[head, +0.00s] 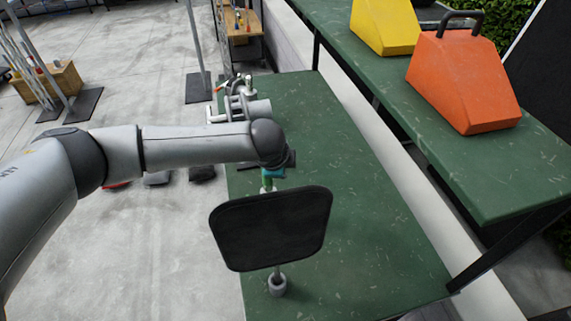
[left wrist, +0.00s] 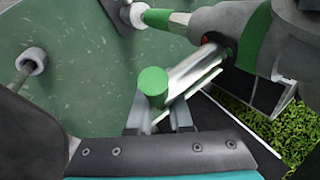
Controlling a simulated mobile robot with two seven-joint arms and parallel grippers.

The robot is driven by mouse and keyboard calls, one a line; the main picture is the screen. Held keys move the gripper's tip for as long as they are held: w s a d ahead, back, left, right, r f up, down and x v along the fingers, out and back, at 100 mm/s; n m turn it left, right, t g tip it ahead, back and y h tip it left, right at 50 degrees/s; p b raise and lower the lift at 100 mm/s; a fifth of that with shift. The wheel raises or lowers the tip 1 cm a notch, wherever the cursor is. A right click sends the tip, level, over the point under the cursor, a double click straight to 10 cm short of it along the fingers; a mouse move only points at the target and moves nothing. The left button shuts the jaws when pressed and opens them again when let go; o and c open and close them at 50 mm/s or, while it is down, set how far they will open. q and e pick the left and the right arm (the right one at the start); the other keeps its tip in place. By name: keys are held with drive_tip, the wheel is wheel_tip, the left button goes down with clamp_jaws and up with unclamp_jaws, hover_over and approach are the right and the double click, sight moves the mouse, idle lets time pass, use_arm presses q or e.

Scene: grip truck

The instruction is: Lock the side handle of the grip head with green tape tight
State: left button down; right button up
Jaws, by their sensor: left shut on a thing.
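The grip head (left wrist: 225,22) with green tape (left wrist: 254,38) fills the upper right of the left wrist view. Its side handle (left wrist: 193,70) is a silver bar with a green round end (left wrist: 153,82), slanting down to the left. My left gripper (left wrist: 160,115) is shut on this handle near its green end; the fingers partly hide behind it. In the head view my left gripper (head: 272,173) is mostly hidden below my arm, above the black panel (head: 270,228). The grip head is mostly covered there. My right gripper is not in view.
A green table (head: 355,220) lies below, clear on its right side. Grey clamp hardware (head: 240,105) sits at its far left edge. A short post in a round base (head: 277,284) stands in front. An orange block (head: 463,85) and a yellow block (head: 386,25) rest on the right-hand table.

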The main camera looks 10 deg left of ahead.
use_arm(q)
drive_tip(key=shift+s+a+f+m+g+y, duration=0.3)
drive_tip(key=shift+a+g+y, duration=0.25)
drive_tip(key=shift+y, duration=0.8)
drive_tip(key=shift+s+a+f+m+g+y, duration=0.1)
drive_tip(key=shift+s+a+m+g+y, duration=0.3)
drive_tip(key=shift+y, duration=1)
drive_tip(key=shift+s+a+f+m+g+y, duration=0.15)
drive_tip(key=shift+a+m+g+y, duration=0.25)
drive_tip(key=shift+a+g+y, duration=0.65)
drive_tip(key=shift+d+t+y, duration=0.3)
drive_tip(key=shift+y, duration=0.1)
drive_tip(key=c, duration=0.9)
unclamp_jaws()
drive_tip(key=shift+w, duration=0.1)
drive_tip(key=shift+o, duration=0.3)
drive_tip(key=shift+r, duration=0.1)
drive_tip(key=v, duration=1.5)
